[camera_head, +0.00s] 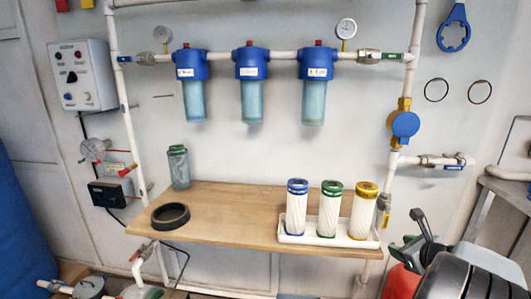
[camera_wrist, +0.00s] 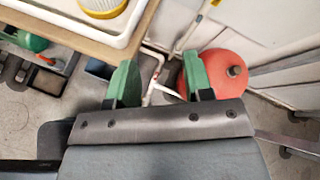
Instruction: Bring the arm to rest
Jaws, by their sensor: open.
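My arm (camera_head: 470,275) is at the lower right of the head view, right of the wooden shelf (camera_head: 225,225). My gripper (camera_head: 412,240) is beyond the shelf's right end. In the wrist view my gripper (camera_wrist: 163,82) shows two green fingers held apart, with nothing between them but the view of pipes and floor below. The white tray (camera_head: 290,238) on the shelf holds three white filter cartridges, with a blue (camera_head: 297,210), a green (camera_head: 329,210) and a yellow (camera_head: 363,212) top. The tray's corner also shows in the wrist view (camera_wrist: 60,22).
A red tank (camera_wrist: 215,78) stands on the floor below my gripper. A black ring (camera_head: 170,216) and a greenish clear canister (camera_head: 179,168) are on the shelf's left part. Three blue-capped housings (camera_head: 252,85) hang on the wall. A blue valve (camera_head: 404,125) is on the right pipe.

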